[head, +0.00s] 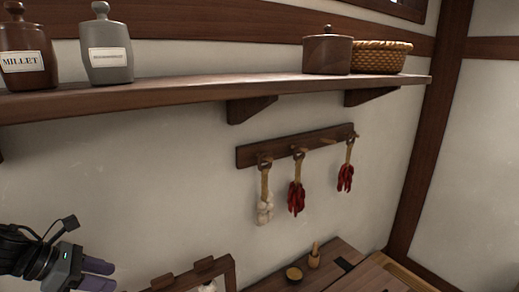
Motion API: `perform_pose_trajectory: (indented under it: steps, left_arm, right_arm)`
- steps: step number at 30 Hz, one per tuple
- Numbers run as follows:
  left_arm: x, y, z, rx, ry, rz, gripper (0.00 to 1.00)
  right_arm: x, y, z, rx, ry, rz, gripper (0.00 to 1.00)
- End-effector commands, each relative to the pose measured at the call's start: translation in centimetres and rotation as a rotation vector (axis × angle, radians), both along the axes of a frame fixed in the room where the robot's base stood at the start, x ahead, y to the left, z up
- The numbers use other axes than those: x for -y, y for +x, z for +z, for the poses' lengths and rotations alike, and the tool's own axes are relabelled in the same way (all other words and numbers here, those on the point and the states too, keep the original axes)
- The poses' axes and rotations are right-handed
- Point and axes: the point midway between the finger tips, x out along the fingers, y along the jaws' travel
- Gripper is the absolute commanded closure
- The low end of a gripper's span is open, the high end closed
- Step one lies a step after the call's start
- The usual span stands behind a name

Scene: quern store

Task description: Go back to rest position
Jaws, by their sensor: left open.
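My left gripper (97,275) shows at the bottom left corner. Its purple fingers point right, and it is open, with nothing seen between them. It hangs in front of the pale wall, below the shelf and apart from it. My right gripper is not in view.
A wooden shelf (200,92) bears a brown MILLET jar (25,62), a grey jar (108,58), a lidded brown pot (328,54) and a basket (380,57). A peg rail (280,148) holds garlic (265,207) and red chillies (296,198). A wooden surface (345,250) lies below.

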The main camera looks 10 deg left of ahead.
Motion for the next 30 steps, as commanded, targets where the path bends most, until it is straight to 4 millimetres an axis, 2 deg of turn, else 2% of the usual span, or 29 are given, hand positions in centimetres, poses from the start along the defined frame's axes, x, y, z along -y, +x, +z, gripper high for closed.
perform_pose_trajectory:
  steps: [1, 4, 11, 15, 24, 29, 30]
  left_arm:
    - [1.9, 0.5, -0.4, 0.000, -0.018, -0.035, 0.57]
    - [4.7, 1.2, -0.7, 0.000, -0.047, -0.086, 0.57]
    - [12.1, 2.2, -1.2, 0.000, -0.119, -0.219, 0.57]
    - [17.9, 2.4, -1.3, 0.000, -0.176, -0.320, 0.57]
    - [31.0, 0.4, -0.3, 0.000, -0.305, -0.556, 0.57]
    - [36.8, -1.5, 0.8, 0.000, -0.365, -0.665, 0.57]
    - [36.6, -1.1, -0.5, -0.019, -0.376, -0.607, 0.57]
  right_arm:
    - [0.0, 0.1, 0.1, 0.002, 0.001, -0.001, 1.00]
    - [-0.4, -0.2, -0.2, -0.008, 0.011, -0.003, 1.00]
    - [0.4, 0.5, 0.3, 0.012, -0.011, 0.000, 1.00]
    - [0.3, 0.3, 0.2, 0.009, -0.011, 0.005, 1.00]
    - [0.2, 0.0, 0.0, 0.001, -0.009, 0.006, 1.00]
    - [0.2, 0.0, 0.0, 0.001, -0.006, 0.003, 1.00]
    - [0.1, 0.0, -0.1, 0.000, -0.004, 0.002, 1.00]
